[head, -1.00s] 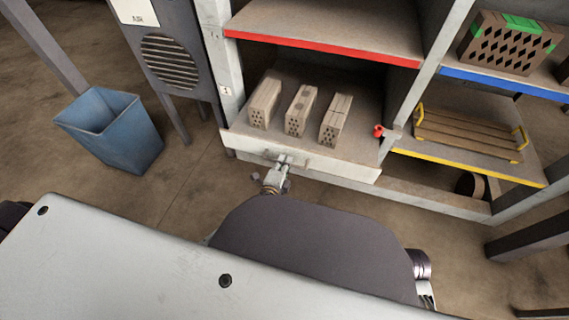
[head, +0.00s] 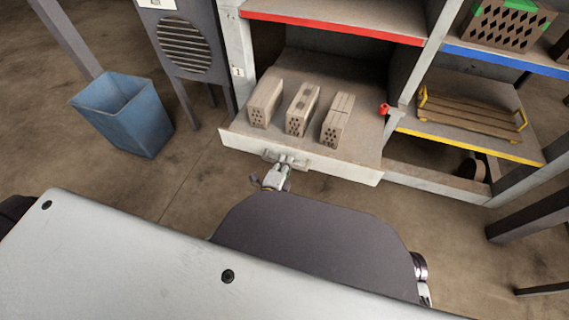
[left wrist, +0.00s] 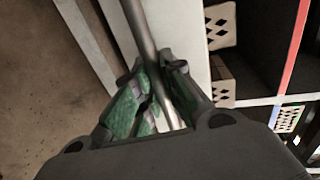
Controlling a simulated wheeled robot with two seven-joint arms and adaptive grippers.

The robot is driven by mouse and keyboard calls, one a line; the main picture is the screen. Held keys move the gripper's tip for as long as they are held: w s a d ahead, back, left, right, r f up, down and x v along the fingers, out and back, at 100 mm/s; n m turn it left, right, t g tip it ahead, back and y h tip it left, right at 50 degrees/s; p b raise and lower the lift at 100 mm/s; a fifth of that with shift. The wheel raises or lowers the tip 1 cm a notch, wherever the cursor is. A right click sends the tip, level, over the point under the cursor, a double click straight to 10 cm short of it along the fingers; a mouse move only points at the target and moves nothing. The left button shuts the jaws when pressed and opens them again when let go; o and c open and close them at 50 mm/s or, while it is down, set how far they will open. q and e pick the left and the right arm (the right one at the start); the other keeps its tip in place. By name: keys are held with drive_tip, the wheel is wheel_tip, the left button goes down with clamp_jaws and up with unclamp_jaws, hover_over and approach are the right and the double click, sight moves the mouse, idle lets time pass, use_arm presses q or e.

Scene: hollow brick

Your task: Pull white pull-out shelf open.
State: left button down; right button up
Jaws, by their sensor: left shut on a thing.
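The white pull-out shelf (head: 340,168) stands partly out of the rack, its front edge ahead of the frame. Several hollow bricks (head: 301,110) stand on it. My left gripper (head: 284,164) is at the handle (head: 300,165) on the shelf's front. In the left wrist view the green-padded fingers of my left gripper (left wrist: 155,95) are closed around the metal bar of the handle (left wrist: 143,35). Part of the handle is hidden by the fingers. My right gripper cannot be seen.
A blue bin (head: 124,112) stands on the floor at left, beside a grey cabinet (head: 187,45). A red knob (head: 384,109) sits on the post right of the shelf. A yellow-edged shelf (head: 470,148) holds a crate (head: 470,110). The floor before the rack is clear.

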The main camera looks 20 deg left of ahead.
use_arm(q)
drive_tip(key=c, duration=1.5)
unclamp_jaws()
